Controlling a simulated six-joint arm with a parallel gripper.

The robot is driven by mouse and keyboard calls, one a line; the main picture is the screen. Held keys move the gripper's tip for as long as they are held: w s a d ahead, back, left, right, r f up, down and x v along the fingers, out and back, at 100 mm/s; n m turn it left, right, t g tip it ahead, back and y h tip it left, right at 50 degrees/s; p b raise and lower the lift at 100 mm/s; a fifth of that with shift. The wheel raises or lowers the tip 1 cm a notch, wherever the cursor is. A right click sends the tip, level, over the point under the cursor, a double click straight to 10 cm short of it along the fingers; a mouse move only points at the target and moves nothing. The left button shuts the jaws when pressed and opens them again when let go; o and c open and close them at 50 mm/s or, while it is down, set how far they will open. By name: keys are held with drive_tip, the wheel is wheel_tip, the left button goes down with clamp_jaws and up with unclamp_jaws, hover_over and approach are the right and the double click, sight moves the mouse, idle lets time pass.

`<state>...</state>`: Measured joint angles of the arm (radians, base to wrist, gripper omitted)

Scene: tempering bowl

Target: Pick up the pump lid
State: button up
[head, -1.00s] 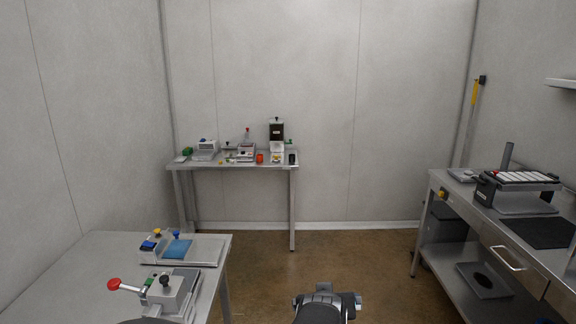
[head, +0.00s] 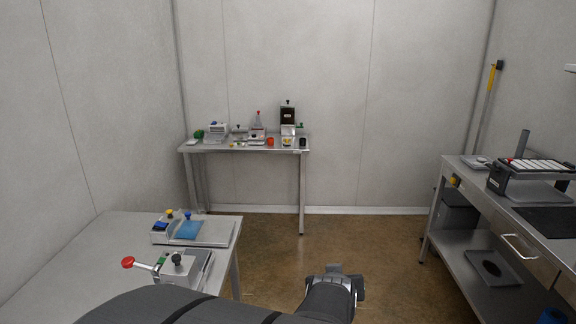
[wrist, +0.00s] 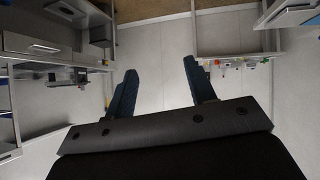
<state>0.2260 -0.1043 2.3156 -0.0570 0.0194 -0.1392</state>
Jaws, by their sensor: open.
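I cannot make out a pump lid for certain in either view; the small items on the far table are too small to tell apart. My gripper shows in the wrist view (wrist: 160,85) with its two dark fingers spread wide and nothing between them. In the head view my arm reaches across the bottom centre, in front of the near table and well short of the far table.
The far table (head: 215,150) against the back wall holds several small devices. The near-left table (head: 75,245) holds a red-knobbed device (head: 177,268) and a blue-topped tray (head: 188,230). A steel bench (head: 465,172) stands at right. Open floor (head: 270,255) lies between.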

drive_tip(key=w+a+r+n+g+y, duration=0.25)
drive_tip(key=w+a+n, duration=0.25)
drive_tip(key=w+a, duration=0.35)
drive_tip(key=w+a+r+n+g+y, duration=0.1)
drive_tip(key=w+a+r+n+g, duration=0.15)
drive_tip(key=w+a+n, duration=0.4)
drive_tip(key=w+a+r+n+g, duration=0.1)
drive_tip(key=a+r+n, duration=0.1)
drive_tip(key=a, duration=0.6)
drive_tip(key=w+a+r+n+g, duration=0.1)
drive_tip(key=a+r+n+g, duration=0.1)
drive_tip(key=a, duration=0.6)
drive_tip(key=n+g+h, duration=0.1)
drive_tip(key=n+g, duration=0.1)
drive_tip(key=n, duration=0.4)
hover_over(176, 256)
drive_tip(key=f, duration=0.6)
drive_tip(key=a+f, duration=0.1)
drive_tip(key=f, duration=0.1)
drive_tip(key=shift+s+f, duration=0.2)
drive_tip(key=shift+f, duration=0.2)
drive_tip(key=shift+w+d+f, duration=0.1)
drive_tip(key=shift+d+f, duration=0.05)
drive_tip(key=shift+f, duration=0.75)
drive_tip(key=shift+s+d+f, duration=0.1)
drive_tip(key=shift+d+f, duration=0.1)
drive_tip(key=shift+f, duration=0.65)
drive_tip(key=shift+w+d+f, duration=0.1)
drive_tip(key=shift+d+f, duration=0.05)
drive_tip(key=shift+f, duration=0.75)
